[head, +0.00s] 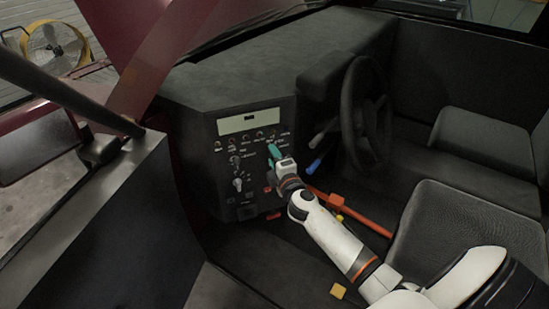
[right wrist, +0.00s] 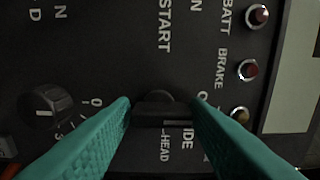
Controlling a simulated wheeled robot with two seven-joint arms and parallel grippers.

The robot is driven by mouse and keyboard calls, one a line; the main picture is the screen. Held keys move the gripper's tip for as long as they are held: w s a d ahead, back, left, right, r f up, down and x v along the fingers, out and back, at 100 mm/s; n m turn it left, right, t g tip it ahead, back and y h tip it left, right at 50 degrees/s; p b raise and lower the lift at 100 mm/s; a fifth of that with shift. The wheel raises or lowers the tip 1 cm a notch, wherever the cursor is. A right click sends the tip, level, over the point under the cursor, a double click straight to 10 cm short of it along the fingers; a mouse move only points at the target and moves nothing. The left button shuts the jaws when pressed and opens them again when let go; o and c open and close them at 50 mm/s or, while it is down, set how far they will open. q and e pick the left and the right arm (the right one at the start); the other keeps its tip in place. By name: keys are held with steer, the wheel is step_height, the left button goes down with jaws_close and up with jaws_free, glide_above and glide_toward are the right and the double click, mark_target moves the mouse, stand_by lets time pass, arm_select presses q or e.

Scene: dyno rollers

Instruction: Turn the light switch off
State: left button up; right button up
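The control panel (head: 250,160) is on the dark dashboard. My right gripper (head: 272,150) has teal fingers and reaches to the panel's upper right part. In the right wrist view, my right gripper (right wrist: 162,108) has a finger on each side of a black rotary switch (right wrist: 160,110). Lettering that ends in IDE, and HEAD, shows beside this switch, so it looks like the light switch. The fingers are apart with the switch between their tips; I cannot tell if they touch it. My left gripper is not in view.
Another black knob (right wrist: 48,108) is beside the left finger. Indicator lights, one a red light (right wrist: 248,69), line the panel near BATT and BRAKE. The steering wheel (head: 362,105) and a blue-tipped lever (head: 314,165) are right of my gripper. A seat (head: 450,215) is at the right.

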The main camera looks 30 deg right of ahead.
steer(key=shift+o, duration=1.3)
steer(key=b+v, duration=0.1)
steer(key=v, duration=1.1)
